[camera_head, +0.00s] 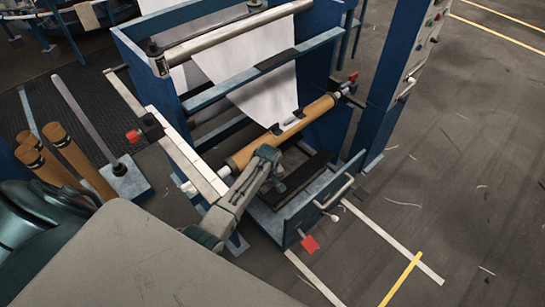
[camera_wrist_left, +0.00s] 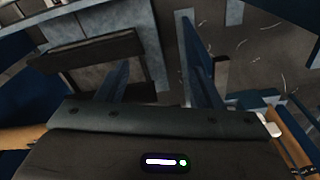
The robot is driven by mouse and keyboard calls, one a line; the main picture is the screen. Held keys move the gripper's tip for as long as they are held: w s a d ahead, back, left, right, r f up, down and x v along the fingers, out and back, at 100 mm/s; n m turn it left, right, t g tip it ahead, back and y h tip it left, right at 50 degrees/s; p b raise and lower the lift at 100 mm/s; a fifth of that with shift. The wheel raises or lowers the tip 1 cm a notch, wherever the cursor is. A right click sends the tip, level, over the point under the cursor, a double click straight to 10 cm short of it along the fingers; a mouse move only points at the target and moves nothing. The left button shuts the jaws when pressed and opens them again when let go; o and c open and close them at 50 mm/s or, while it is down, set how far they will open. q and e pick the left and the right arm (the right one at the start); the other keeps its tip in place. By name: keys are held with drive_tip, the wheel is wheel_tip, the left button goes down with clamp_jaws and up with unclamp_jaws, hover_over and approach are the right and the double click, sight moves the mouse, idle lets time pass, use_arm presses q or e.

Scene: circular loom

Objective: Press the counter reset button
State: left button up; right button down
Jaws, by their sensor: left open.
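No part is clearly recognisable as the counter reset button. Small coloured buttons (camera_head: 434,22) sit on the pale panel of the tall blue cabinet (camera_head: 385,75) at the upper right of the head view, too small to tell apart. My left gripper (camera_head: 275,180) is above the lower front of the loom's winding frame, beside the orange-brown roll (camera_head: 305,118), well apart from those buttons. In the left wrist view, its two fingers (camera_wrist_left: 157,75) stand apart with nothing between them. My right gripper is in neither view.
The blue winding frame (camera_head: 195,103) carries a white fabric sheet (camera_head: 250,60). A low blue front gate with a white handle (camera_head: 334,193) stands right of my gripper. Brown tubes (camera_head: 75,155) stand at left. The floor (camera_head: 460,150) at right is mostly clear.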

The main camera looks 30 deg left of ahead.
use_arm(q)
drive_tip(key=s+f+m+b, duration=0.5)
drive_tip(key=s+f+m, duration=0.1)
drive_tip(key=s+f, duration=1.9)
drive_tip(key=s+f+m+b, duration=0.1)
drive_tip(key=s+f, duration=0.5)
drive_tip(key=s, duration=0.6)
drive_tip(key=s+f+m+b, duration=0.2)
drive_tip(key=s+f+m, duration=0.2)
drive_tip(key=s+f, duration=0.3)
drive_tip(key=s, duration=0.5)
drive_tip(key=shift+s+f+t, duration=0.25)
drive_tip(key=shift+s+t, duration=0.05)
drive_tip(key=shift+s, duration=0.1)
